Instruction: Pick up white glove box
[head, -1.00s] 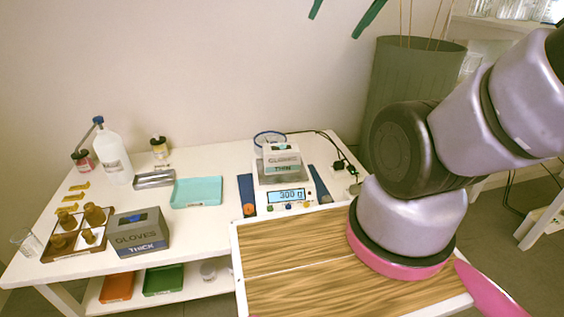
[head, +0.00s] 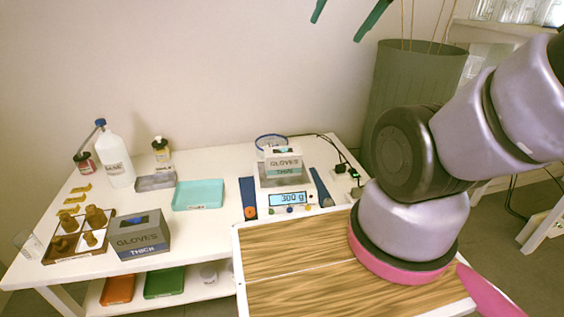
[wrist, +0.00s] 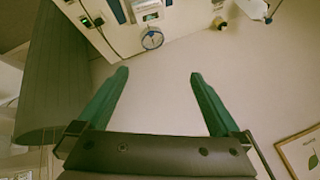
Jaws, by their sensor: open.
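The white glove box (head: 283,163), labelled GLOVES THIN, sits on the scale (head: 287,198), whose display reads about 300 g. In the wrist view the scale area shows upside down at the top, with a white box (wrist: 148,5) partly cut off by the edge. My gripper (wrist: 155,75) is open and empty, its two green fingers spread in front of the wall. In the head view the green fingertips (head: 345,14) show at the top edge, high above and to the right of the glove box.
A grey GLOVES THICK box (head: 140,236) stands at the table's front left beside a tray of brown bottles (head: 62,246). A teal tray (head: 198,195), a white bottle (head: 115,160) and a wooden-topped surface (head: 290,250) are nearby. A large grey-green bin (head: 420,75) stands at right.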

